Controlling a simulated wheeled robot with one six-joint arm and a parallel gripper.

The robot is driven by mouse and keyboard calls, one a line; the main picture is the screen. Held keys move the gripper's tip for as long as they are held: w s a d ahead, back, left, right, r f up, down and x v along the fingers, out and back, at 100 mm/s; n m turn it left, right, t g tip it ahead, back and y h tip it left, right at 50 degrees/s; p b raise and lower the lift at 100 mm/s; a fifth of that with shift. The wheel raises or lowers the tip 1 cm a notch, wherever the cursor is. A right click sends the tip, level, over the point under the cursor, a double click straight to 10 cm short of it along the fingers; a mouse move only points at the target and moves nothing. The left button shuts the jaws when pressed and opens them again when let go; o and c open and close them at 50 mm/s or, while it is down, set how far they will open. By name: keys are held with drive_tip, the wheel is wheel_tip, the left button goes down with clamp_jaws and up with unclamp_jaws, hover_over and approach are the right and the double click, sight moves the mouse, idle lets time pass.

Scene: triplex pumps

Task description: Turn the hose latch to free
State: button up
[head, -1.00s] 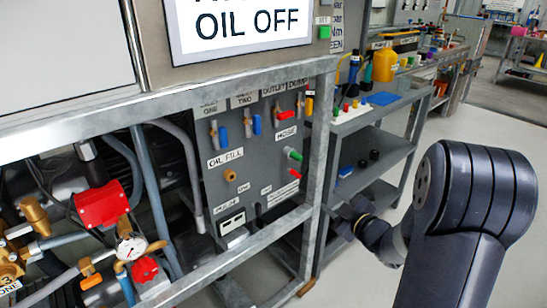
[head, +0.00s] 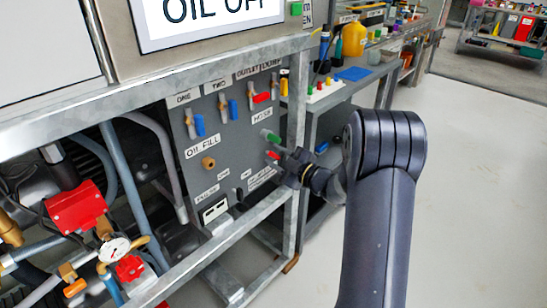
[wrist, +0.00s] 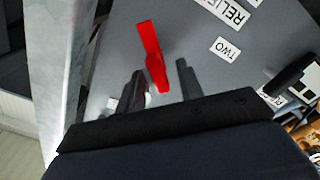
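The grey panel (head: 232,140) carries a HOSE label (head: 262,115), with a green handle (head: 270,136) just below it. Under that a red handle (head: 273,155) sticks out, partly behind my gripper (head: 284,162). In the wrist view the red handle (wrist: 150,42) stands ahead of my gripper (wrist: 160,68), its lower end between the two spread, open fingers. Whether a finger touches it I cannot tell. The green handle does not show in the wrist view. No label marks which handle is the latch.
Blue levers (head: 199,125) and a red lever (head: 262,97) sit higher on the panel. A galvanised frame post (head: 293,130) stands close at the panel's right edge. A black cylindrical part (wrist: 291,74) is right of my gripper. The floor at right is clear.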

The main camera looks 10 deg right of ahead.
drive_tip(key=shift+w+a, duration=0.4)
drive_tip(key=shift+w, duration=0.1)
clamp_jaws()
